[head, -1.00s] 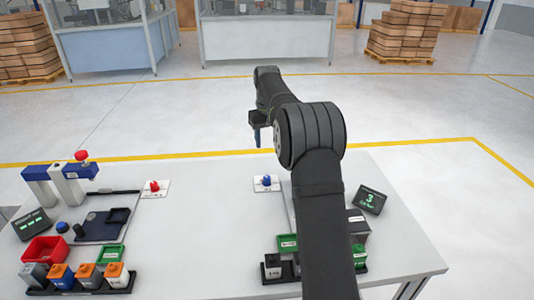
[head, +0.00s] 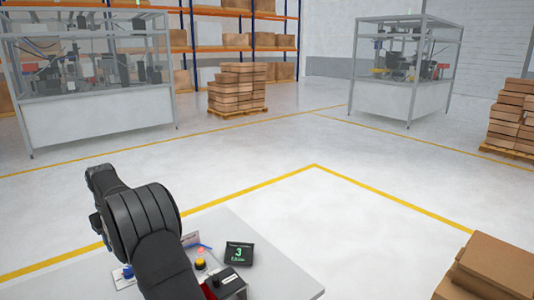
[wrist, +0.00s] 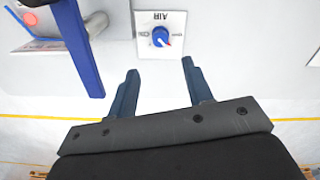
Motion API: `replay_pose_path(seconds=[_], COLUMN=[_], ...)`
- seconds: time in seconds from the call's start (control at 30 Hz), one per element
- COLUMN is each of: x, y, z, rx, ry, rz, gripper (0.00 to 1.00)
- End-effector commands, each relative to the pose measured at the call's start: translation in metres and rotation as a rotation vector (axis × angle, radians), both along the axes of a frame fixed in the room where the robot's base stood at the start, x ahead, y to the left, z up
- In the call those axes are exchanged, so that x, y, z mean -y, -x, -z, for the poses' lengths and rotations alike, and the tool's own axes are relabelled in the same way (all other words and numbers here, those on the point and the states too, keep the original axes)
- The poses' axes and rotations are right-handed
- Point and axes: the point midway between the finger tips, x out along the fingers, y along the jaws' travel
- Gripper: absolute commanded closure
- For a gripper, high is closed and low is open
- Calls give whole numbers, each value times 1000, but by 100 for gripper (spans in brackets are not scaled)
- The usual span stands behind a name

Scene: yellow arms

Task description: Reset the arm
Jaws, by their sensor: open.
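My gripper (wrist: 160,66) shows in the wrist view with its two dark blue fingers spread apart and nothing between them. Just beyond the fingertips is a white panel marked AIR with a blue knob (wrist: 161,38) that has a red pointer. In the head view my arm rises at the lower left, and my gripper (head: 101,228) is mostly hidden behind it, above the table's left part. The panel's edge (head: 122,280) shows beside my arm there.
The white table (head: 270,270) holds a display reading 3 (head: 239,253) and a yellow and red button (head: 200,259). A blue bar (wrist: 78,48) stands left of my fingers in the wrist view. Cardboard boxes (head: 490,265) are at the lower right; the floor between is clear.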

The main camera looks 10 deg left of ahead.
Motion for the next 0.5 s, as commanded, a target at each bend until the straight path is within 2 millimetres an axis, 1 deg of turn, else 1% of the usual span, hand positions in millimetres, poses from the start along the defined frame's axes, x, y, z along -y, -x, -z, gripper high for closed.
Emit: replay_pose_path(seconds=[0.03,0.3,0.5], x=[0,0,0], y=[0,0,0], z=[12,65,97], rx=[-2,-2,-2], ry=[2,2,1], rz=[0,0,0], gripper=[54,54,54])
